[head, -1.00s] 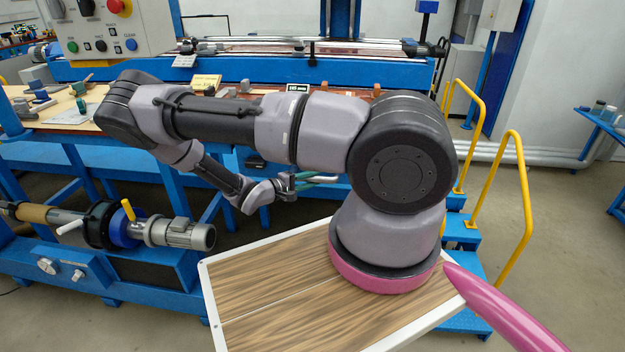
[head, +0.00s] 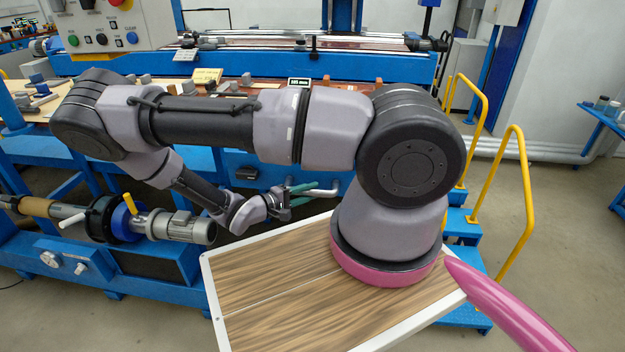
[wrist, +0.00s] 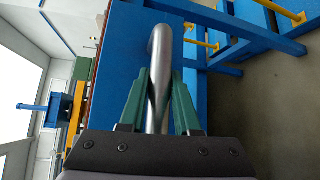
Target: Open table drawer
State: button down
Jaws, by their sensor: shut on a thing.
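The table drawer (head: 290,166) has a blue front under the table top, partly hidden behind my arm. Its silver bar handle (head: 322,190) sticks out from that front. My gripper (head: 289,199) is at the handle, its green fingers shut on the bar. In the wrist view, the fingers of my gripper (wrist: 160,88) close on both sides of the bent silver handle (wrist: 160,42), and the blue drawer front (wrist: 122,55) lies beside it.
The table top (head: 35,105) carries small parts. Blue steps with yellow handrails (head: 525,190) stand at the right. Open floor lies further right.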

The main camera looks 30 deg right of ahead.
jog(key=s+a, duration=0.6)
jog(key=s, duration=0.3)
jog(key=shift+a, duration=0.1)
jog(key=c, duration=0.6)
grip_release()
jog(key=shift+a, duration=0.1)
jog(key=v, duration=1)
jog(key=shift+s+a, duration=0.15)
jog(key=shift+a, duration=0.15)
jog(key=shift+r, duration=0.1)
